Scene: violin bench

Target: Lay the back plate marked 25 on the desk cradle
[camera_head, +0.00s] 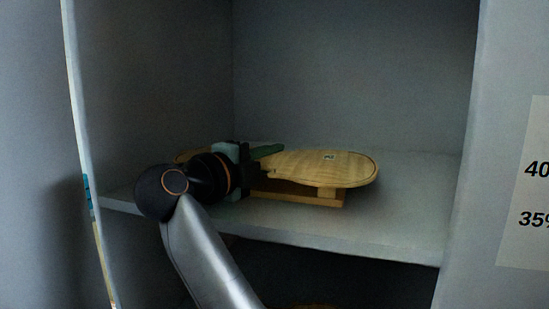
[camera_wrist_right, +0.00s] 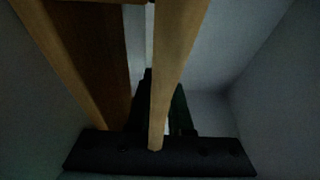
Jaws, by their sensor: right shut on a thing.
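A pale wooden back plate (camera_head: 325,168) lies flat in the head view, with a small dark-and-white mark near its middle that is too small to read. It sits at the top of a wooden rack (camera_head: 345,199). My right gripper (camera_head: 266,158) reaches in from the left and is shut on the plate's near-left part, one finger above it. In the right wrist view the plate (camera_wrist_right: 178,50) shows edge-on as a light strip between the dark fingers (camera_wrist_right: 160,112). My arm hides part of the plate and rack. My left gripper and the desk cradle are not in view.
The rack stands on a grey shelf (camera_head: 410,215) inside a cabinet with walls close on the left, right and back. Free shelf lies right of the plate. A sign (camera_head: 525,190) is on the right outer panel. A lower compartment is dark.

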